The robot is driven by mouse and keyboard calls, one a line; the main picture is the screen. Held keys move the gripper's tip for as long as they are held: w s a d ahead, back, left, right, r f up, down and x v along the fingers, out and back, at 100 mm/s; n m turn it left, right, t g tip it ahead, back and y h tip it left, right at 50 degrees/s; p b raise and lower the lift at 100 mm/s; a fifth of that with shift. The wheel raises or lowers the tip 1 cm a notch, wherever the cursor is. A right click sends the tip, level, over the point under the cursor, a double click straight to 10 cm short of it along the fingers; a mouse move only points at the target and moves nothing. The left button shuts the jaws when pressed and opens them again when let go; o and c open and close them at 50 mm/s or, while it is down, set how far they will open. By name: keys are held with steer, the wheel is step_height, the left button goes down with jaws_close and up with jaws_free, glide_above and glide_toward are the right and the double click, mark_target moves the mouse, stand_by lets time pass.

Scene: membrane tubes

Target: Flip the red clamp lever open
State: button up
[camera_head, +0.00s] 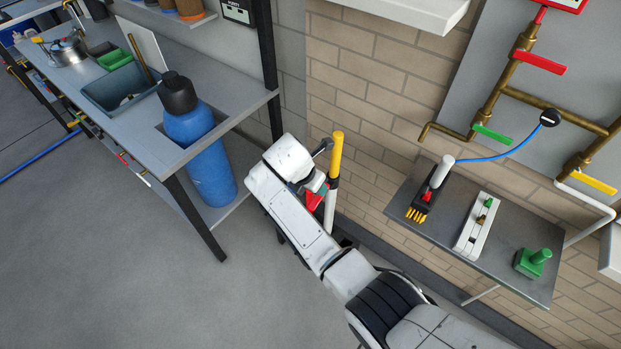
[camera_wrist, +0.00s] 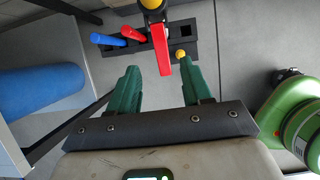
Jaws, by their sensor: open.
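The red clamp lever (camera_wrist: 161,50) shows in the wrist view as a flat red bar hanging from a dark clamp (camera_wrist: 153,14). In the head view its red part (camera_head: 316,197) shows beside a white post with a yellow top (camera_head: 335,155), partly hidden by my arm. My gripper (camera_wrist: 161,82) is open with two green fingers. In the wrist view the lever's lower end lies between the lines of the fingers, nearer the right one. I cannot tell whether it touches either finger. My gripper is mostly hidden in the head view.
A dark holder (camera_wrist: 208,47) with blue and red tubes lies beyond the clamp. A blue cylinder (camera_head: 197,135) stands left by a workbench (camera_head: 110,85). A grey shelf (camera_head: 500,262) with small devices is right. A green rounded object (camera_wrist: 285,115) fills the wrist view's right edge.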

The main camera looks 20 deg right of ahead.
steer(key=shift+v, duration=1.6)
